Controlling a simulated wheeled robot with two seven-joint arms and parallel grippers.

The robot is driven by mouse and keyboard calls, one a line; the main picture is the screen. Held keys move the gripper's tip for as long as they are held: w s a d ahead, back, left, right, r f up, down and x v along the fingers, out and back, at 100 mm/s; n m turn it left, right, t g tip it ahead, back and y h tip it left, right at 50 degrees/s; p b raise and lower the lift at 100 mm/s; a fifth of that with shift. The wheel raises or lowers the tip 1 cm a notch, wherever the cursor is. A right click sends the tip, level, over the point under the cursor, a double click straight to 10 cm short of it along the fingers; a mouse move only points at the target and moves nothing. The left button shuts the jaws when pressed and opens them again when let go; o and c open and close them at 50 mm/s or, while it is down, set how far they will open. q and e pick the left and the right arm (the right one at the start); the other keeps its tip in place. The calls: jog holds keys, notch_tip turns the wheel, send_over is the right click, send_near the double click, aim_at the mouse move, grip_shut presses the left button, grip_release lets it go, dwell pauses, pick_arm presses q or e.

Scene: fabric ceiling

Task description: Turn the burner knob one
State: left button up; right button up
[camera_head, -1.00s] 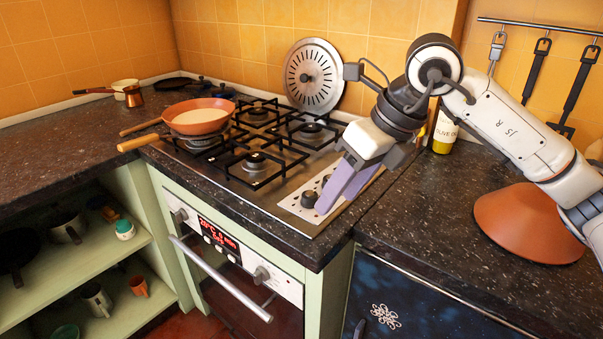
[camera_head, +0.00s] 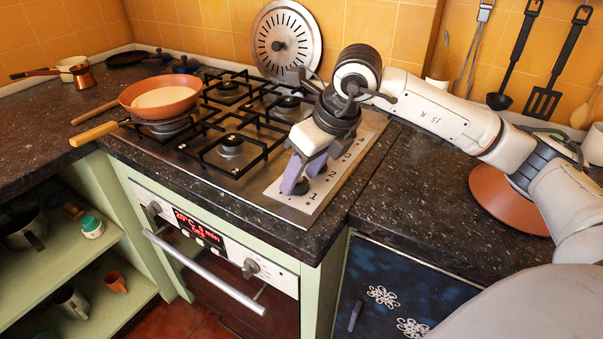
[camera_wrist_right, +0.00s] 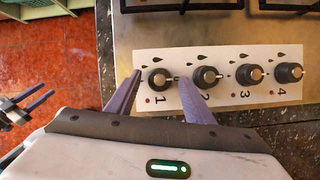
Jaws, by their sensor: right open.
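Burner knob one (camera_wrist_right: 158,79) is the dark round knob by the printed 1 on the white panel. In the right wrist view my right gripper (camera_wrist_right: 161,77) is open, with its purple fingers on either side of knob one. The second finger lies between knobs one and two (camera_wrist_right: 205,76). I cannot tell whether either finger touches. In the head view the right gripper (camera_head: 300,188) is low over the panel (camera_head: 325,185) and partly hides the knobs. My left gripper (camera_wrist_right: 38,99) shows open and empty at the left of the wrist view.
Knobs three (camera_wrist_right: 250,74) and four (camera_wrist_right: 288,72) follow along the panel. An orange pan (camera_head: 160,97) sits on the left burner. Black grates (camera_head: 235,150) stand beside the panel. A brown lid (camera_head: 500,200) lies on the right counter. The oven handle (camera_head: 205,272) projects below.

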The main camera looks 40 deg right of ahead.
jog(key=shift+w+f, duration=0.1)
jog(key=shift+f, duration=0.15)
jog(key=c, duration=1)
pick_arm(q)
jog(key=shift+w+a+r, duration=0.1)
jog(key=shift+w+r, duration=0.15)
jog(key=shift+w, duration=0.2)
pick_arm(e)
jog(key=shift+c, duration=0.3)
